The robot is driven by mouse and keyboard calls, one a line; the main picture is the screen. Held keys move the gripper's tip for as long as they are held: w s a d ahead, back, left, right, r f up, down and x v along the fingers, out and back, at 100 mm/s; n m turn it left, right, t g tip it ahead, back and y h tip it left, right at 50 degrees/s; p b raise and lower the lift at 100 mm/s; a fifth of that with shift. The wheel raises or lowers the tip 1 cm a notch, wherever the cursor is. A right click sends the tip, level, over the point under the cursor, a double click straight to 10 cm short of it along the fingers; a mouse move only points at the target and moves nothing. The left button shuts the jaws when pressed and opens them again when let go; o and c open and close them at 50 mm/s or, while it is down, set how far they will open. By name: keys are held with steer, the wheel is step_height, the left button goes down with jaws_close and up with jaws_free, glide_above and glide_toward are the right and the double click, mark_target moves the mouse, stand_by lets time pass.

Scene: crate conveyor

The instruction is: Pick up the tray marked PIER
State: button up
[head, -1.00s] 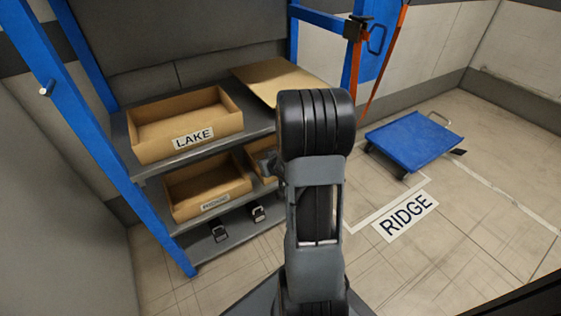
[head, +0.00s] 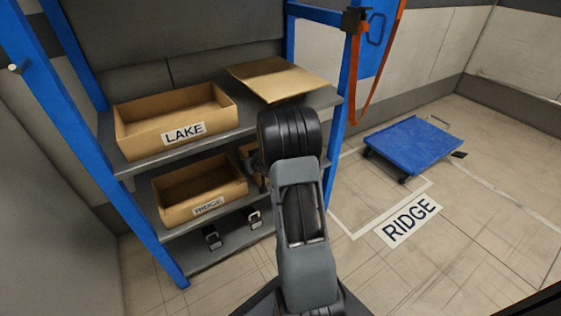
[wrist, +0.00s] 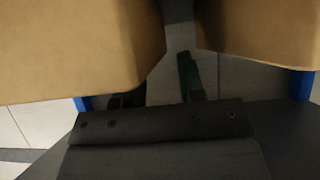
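No tray reading PIER is legible in the head view. A brown tray marked LAKE (head: 184,133) sits on the upper shelf, and one marked RIDGE (head: 208,205) sits on the shelf below. A third brown tray (head: 247,150), right of RIDGE, is mostly hidden behind my arm, its label unseen. The wrist view shows two brown surfaces close up, one at left (wrist: 70,50) and one at right (wrist: 260,30), without a label. My gripper (wrist: 158,88) has two dark fingers standing apart, with nothing seen between them; the left one is partly covered by the left brown surface.
A flat brown board (head: 275,77) lies on the upper shelf at right. Blue posts (head: 75,130) frame the rack. A blue cart (head: 410,146) stands right, near a RIDGE floor label (head: 410,221). Floor is clear there.

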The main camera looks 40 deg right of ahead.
steer(key=shift+x, duration=0.9)
jaws_close()
